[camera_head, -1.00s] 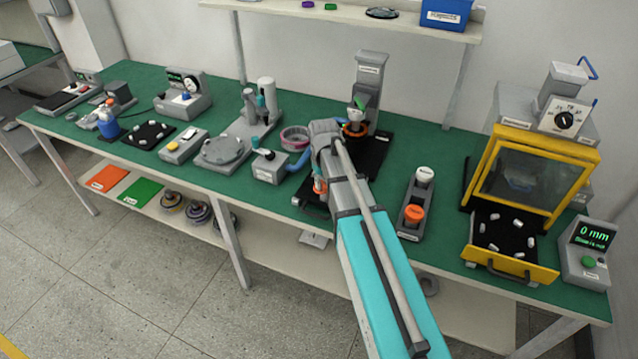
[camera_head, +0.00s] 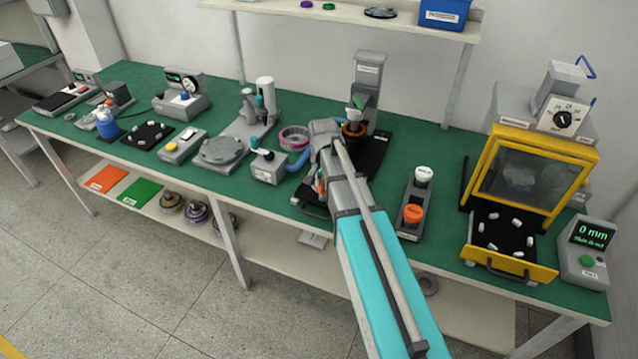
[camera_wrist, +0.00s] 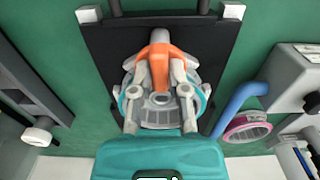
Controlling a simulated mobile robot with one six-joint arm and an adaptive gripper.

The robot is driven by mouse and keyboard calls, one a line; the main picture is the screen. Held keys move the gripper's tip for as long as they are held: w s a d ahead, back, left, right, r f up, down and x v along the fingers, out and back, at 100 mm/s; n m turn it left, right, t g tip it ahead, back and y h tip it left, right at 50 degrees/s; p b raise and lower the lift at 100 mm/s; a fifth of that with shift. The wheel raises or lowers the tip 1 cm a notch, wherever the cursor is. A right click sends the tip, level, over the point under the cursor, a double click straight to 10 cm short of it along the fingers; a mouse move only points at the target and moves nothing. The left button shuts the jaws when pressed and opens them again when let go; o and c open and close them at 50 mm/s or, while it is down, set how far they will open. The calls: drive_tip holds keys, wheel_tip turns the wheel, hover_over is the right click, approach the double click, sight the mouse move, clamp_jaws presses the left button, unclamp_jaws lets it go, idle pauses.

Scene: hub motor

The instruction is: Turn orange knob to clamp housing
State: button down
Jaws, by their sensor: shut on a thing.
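The orange knob (camera_wrist: 159,62) shows in the wrist view as a flat orange handle between my gripper's fingers. My gripper (camera_wrist: 158,74) is shut on it. In the head view my gripper (camera_head: 319,186) is low over the front part of the black base plate (camera_head: 374,160), with a little orange showing beside it. A pale grey round part shows around the knob in the wrist view, mostly hidden by my fingers. I cannot tell whether it is the housing or the clamp.
A grey press-like stand (camera_head: 367,85) rises behind my gripper. A pink ring (camera_head: 294,138) and a grey box (camera_head: 269,167) stand to the left. A grey holder with white and orange caps (camera_head: 412,214) stands to the right, with bare green table between.

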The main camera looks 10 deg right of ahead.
idle(0.5)
drive_tip(key=c, duration=0.6)
unclamp_jaws()
drive_tip(key=shift+r, duration=0.1)
